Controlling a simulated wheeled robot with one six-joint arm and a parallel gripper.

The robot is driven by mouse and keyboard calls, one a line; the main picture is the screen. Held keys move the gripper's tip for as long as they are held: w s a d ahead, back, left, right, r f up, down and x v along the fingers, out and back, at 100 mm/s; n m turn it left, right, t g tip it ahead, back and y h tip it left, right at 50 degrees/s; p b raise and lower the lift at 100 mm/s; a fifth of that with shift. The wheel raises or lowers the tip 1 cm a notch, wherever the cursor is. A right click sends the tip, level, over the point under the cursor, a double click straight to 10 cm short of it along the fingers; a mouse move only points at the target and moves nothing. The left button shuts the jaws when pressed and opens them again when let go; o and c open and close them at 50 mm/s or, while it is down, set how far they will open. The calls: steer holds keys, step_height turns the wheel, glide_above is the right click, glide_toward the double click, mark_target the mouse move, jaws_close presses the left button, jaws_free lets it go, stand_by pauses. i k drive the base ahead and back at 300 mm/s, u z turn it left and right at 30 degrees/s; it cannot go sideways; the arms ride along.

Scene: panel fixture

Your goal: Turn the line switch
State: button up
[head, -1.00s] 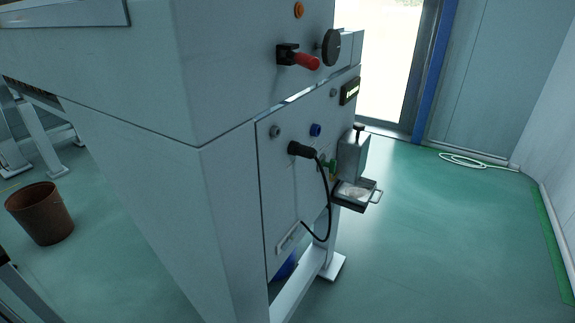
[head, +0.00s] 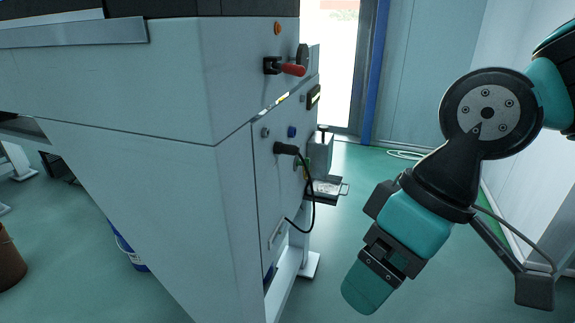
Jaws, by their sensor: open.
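A lever switch with a red handle (head: 290,69) sticks out from a black mount high on the end face of the light grey cabinet. I see no readable label telling which is the line switch. My gripper (head: 390,260) hangs at the lower end of my arm on the right, open, with its fingertips not clearly visible. It is well below and to the right of the red handle, apart from the cabinet and touching nothing.
The cabinet's lower panel bears a black plug with a looping cable (head: 312,190), a blue button (head: 292,132) and a small display (head: 314,96). A tray with a handle (head: 328,188) juts out. The green floor between panel and arm is clear. A brown bin (head: 10,262) stands far left.

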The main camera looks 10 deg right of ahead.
mark_target(298, 163)
steer(key=u, duration=0.2)
steer(key=k, duration=0.25)
steer(key=z, duration=0.9)
steer(key=i, duration=0.95)
steer(key=z, duration=0.15)
